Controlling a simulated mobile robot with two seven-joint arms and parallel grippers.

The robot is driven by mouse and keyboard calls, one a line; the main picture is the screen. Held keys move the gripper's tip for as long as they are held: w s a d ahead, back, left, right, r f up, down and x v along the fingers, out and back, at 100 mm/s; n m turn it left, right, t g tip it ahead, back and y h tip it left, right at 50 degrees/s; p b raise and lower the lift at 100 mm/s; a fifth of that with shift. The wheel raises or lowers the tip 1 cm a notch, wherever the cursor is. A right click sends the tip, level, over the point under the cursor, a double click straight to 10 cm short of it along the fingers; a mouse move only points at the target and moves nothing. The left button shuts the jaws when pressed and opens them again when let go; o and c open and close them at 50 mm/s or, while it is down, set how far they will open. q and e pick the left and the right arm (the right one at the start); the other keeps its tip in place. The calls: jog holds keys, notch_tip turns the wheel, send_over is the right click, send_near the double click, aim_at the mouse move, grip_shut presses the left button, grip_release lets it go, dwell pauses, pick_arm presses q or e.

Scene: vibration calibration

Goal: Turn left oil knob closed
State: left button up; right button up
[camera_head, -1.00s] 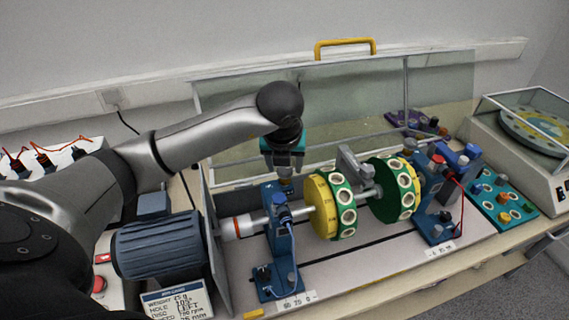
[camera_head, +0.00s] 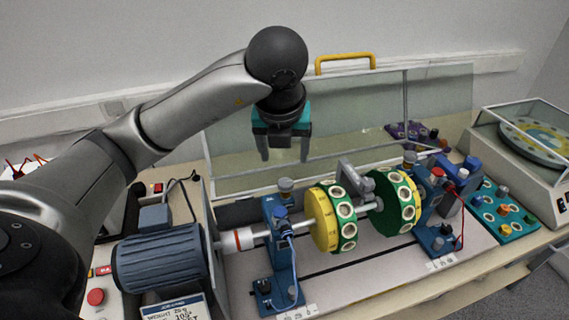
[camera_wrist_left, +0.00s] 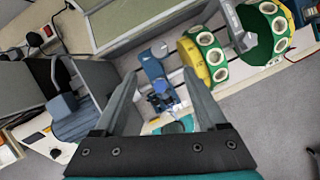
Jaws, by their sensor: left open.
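The left blue bearing stand (camera_head: 283,245) carries a grey knob (camera_head: 286,187) at its top, which I take for the left oil knob. A blue cap (camera_head: 280,212) sits just below it in the head view. My left gripper (camera_head: 285,158) is open and empty, pointing down above the grey knob and apart from it. In the left wrist view the two fingers (camera_wrist_left: 158,76) are spread, with the stand (camera_wrist_left: 154,70) between them in the picture and the grey knob (camera_wrist_left: 160,48) beyond the tips. My right gripper is in neither view.
A shaft runs from the blue motor (camera_head: 160,252) through the stand to yellow-green discs (camera_head: 328,218) and a right blue stand (camera_head: 428,205). A raised clear cover (camera_head: 350,110) with a yellow handle (camera_head: 345,57) stands behind. A teal tray (camera_head: 500,212) lies right.

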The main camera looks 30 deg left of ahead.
pick_arm(q)
jog(key=p+v, duration=0.1)
jog(key=v, duration=0.2)
jog(key=shift+s+r, duration=0.1)
jog(key=shift+r, duration=0.15)
jog(key=shift+f, duration=0.1)
dwell(0.3)
